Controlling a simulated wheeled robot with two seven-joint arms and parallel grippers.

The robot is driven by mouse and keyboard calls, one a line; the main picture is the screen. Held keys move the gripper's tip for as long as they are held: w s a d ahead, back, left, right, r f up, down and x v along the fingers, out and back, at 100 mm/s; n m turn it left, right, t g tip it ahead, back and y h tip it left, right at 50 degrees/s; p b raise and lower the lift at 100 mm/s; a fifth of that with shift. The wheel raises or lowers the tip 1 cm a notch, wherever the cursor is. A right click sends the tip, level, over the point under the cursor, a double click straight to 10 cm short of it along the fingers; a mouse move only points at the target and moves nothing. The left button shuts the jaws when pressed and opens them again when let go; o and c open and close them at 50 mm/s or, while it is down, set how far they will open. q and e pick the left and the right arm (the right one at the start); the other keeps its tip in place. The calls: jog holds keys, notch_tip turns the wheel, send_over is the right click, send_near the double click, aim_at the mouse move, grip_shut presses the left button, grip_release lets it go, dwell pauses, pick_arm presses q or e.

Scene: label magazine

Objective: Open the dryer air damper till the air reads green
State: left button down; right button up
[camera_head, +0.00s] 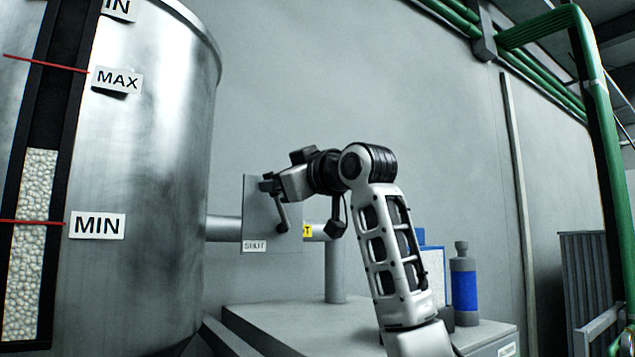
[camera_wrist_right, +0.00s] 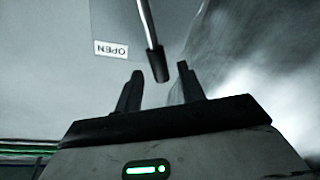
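The damper plate (camera_head: 258,215) is a grey panel on the pipe beside the metal tank, with a "SHUT" label (camera_head: 254,246) low on it. A damper lever (camera_head: 282,217) hangs down in front of the plate, close below my right gripper (camera_head: 268,185). In the right wrist view the lever (camera_wrist_right: 148,25) has a dark grip end. That end lies between and just beyond the parted fingertips of my right gripper (camera_wrist_right: 158,82), with gaps on both sides. No air reading is visible. My left gripper is out of view.
The large metal tank (camera_head: 150,180) with a sight glass of white pellets (camera_head: 30,230) fills the left. A grey cabinet (camera_head: 270,325) stands below the pipe. A blue-banded bottle (camera_head: 464,290) stands right of my arm. Green pipes (camera_head: 610,160) run at right.

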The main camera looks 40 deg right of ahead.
jog(key=s+d+b, duration=0.1)
jog(key=s+b, duration=0.2)
jog(key=s, duration=0.9)
jog(key=shift+s+d+f, duration=0.2)
jog(key=shift+f, duration=0.1)
